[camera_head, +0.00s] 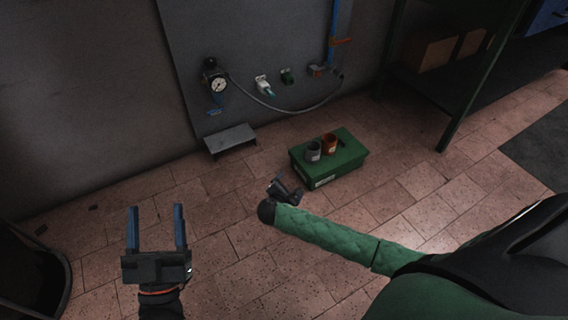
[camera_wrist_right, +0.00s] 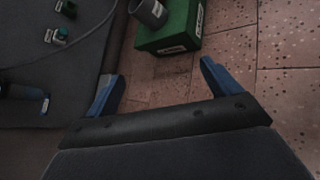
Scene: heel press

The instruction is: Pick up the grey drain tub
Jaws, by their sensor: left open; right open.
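A small grey tub (camera_head: 313,152) with a pale label stands upright on the lid of a green box (camera_head: 346,165), beside an orange-brown tub (camera_head: 329,144). In the right wrist view the grey tub (camera_wrist_right: 150,12) is cut off by the top edge. My right gripper (camera_head: 285,186) is in front of the box, to the left of it in the head view, apart from the tub. Its blue fingers (camera_wrist_right: 161,78) are spread with nothing between them. My left gripper (camera_head: 157,212) is open and empty above the floor at the lower left.
A wall panel (camera_head: 200,40) carries a gauge (camera_head: 217,84), valves and a grey hose (camera_head: 270,106). A low grey stand (camera_head: 230,138) is by the wall, left of the box. A green-framed shelf (camera_head: 455,115) with cartons is at the right. Tiled floor around the box is clear.

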